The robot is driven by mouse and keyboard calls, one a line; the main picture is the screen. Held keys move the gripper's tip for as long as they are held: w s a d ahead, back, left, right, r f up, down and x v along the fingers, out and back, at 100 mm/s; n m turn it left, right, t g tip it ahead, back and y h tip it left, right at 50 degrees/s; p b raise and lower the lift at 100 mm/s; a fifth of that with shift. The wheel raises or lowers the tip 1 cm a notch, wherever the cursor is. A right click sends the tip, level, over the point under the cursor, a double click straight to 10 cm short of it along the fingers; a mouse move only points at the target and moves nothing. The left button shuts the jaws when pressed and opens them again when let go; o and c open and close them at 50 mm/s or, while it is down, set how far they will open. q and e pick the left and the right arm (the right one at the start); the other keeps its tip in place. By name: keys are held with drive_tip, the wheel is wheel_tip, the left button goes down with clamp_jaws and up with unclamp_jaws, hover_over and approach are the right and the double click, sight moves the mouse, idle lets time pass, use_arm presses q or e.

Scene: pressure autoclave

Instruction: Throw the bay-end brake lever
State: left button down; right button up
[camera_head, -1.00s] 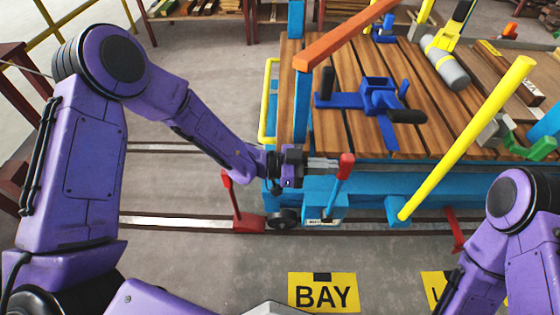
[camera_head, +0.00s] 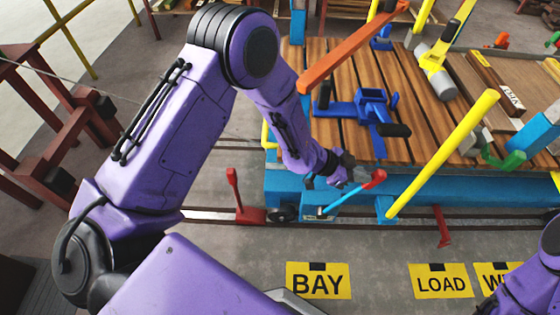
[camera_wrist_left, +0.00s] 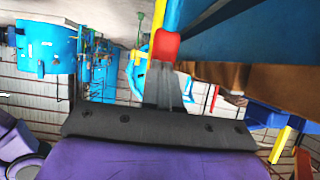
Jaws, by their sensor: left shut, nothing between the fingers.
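The brake lever (camera_head: 345,200) is a light-blue bar with a red grip (camera_head: 376,179), mounted low on the near side of the blue cart (camera_head: 290,187) above the BAY sign. The lever leans far over to the right. My left gripper (camera_head: 362,175) is shut and empty, right behind the red grip. In the left wrist view, the red grip (camera_wrist_left: 165,46) sits just beyond the closed fingertips (camera_wrist_left: 163,72); I cannot tell whether they touch. Only part of my right arm shows at the lower right, and its gripper is out of frame.
A red upright lever (camera_head: 234,190) stands on the rail left of the cart. A yellow post (camera_head: 445,150) slants up right of the brake lever. An orange bar (camera_head: 350,47) crosses above the deck. The floor by the BAY sign (camera_head: 318,282) is clear.

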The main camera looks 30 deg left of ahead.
use_arm(q)
drive_tip(key=shift+d, duration=0.3)
drive_tip(key=shift+s+a+r+p, duration=0.1)
drive_tip(key=shift+a+r+p, duration=0.25)
drive_tip(key=shift+p, duration=0.3)
drive_tip(key=f+p+v, duration=0.1)
drive_tip(key=v, duration=1.2)
drive_tip(key=shift+a+p, duration=0.35)
drive_tip(key=shift+a, duration=0.1)
drive_tip(key=shift+s+r, duration=0.1)
drive_tip(key=shift+s, duration=0.05)
